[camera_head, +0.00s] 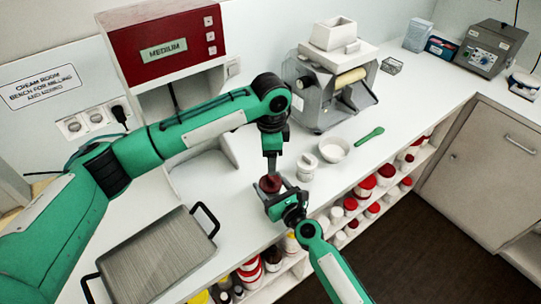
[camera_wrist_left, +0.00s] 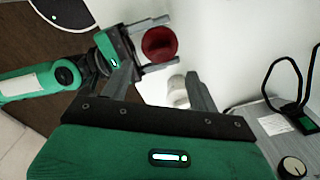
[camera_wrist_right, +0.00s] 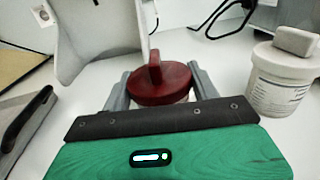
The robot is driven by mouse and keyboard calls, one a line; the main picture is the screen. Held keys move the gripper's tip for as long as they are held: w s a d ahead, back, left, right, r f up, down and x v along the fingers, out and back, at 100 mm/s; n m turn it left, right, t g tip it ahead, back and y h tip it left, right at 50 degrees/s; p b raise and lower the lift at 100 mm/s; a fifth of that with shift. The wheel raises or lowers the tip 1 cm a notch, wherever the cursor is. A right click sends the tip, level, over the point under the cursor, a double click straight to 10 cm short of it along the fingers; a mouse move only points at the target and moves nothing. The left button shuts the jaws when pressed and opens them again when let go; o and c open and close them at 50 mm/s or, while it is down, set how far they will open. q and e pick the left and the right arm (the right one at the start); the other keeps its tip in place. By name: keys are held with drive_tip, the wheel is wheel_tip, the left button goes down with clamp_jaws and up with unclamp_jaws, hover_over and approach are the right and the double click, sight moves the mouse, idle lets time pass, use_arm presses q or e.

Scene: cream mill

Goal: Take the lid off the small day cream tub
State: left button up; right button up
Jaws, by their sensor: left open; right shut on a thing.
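A small tub with a dark red lid (camera_head: 269,183) stands near the front edge of the bench. The lid has an upright fin-like grip and is on the tub, seen in the right wrist view (camera_wrist_right: 162,84). My right gripper (camera_head: 279,193) is shut on the tub, one finger on each side; the lid hides most of the tub's body. The lid also shows between the right fingers in the left wrist view (camera_wrist_left: 160,44). My left gripper (camera_head: 272,165) is open and empty, pointing down just above the lid. The tub's label is hidden.
A white lidded tub (camera_head: 306,167) and a white bowl (camera_head: 334,150) stand close by on the right, with a green spatula (camera_head: 369,135). The mill (camera_head: 318,98) is behind. A metal tray (camera_head: 160,255) lies at the left. Shelves of jars sit below the bench edge.

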sight(270, 178)
use_arm(q)
wheel_tip(270, 178, down, 8)
drive_tip(key=n, duration=0.5)
drive_tip(key=shift+f+n, duration=0.15)
drive_tip(key=shift+n, duration=0.15)
idle(0.3)
drive_tip(key=c, duration=1.2)
